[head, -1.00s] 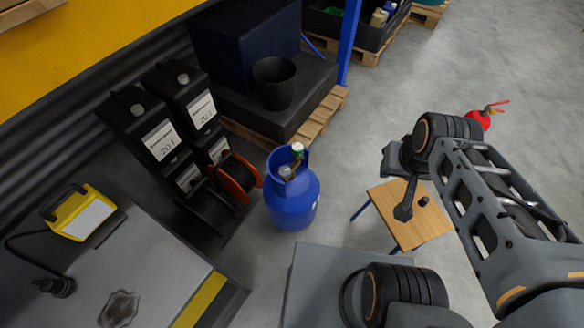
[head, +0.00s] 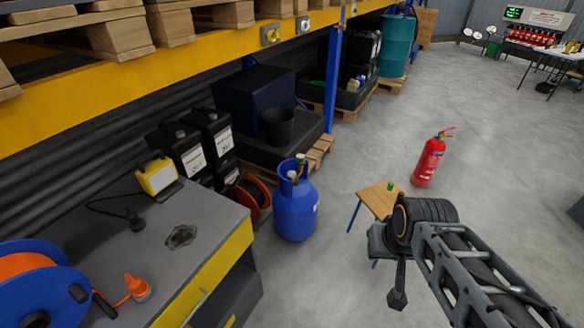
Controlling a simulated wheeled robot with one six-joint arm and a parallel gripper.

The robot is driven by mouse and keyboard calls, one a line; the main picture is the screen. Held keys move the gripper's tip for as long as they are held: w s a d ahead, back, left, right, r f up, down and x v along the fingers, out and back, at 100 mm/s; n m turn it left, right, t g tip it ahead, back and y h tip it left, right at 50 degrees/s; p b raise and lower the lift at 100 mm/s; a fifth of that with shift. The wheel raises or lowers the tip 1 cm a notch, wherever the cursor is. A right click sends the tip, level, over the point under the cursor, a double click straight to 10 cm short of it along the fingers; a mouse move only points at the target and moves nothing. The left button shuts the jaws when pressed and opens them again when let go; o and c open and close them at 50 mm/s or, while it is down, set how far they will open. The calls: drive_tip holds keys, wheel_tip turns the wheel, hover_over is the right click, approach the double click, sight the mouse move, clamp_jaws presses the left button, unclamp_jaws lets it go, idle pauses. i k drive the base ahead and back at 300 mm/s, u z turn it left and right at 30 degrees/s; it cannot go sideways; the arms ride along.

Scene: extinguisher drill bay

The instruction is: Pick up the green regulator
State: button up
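A small green piece (head: 391,186) shows at the far edge of the wooden-topped stool, partly close behind my arm; it is too small to make out its shape. Another small green-topped fitting (head: 300,159) is at the top of the blue gas cylinder (head: 296,212), which stands upright on the floor. I cannot tell which of the two is the green regulator. My gripper (head: 397,299) hangs downward in front of the stool, apart from both green pieces. Its fingers are too small and dark to tell open from shut.
The stool (head: 376,203) stands between the cylinder and a red extinguisher (head: 430,160). A grey workbench (head: 205,215) with a yellow edge is at left, holding a blue cable reel (head: 40,285). Black containers and pallets line the rack. The floor at right is open.

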sight(299, 157)
drive_tip(key=u, duration=0.35)
drive_tip(key=i, duration=1.65)
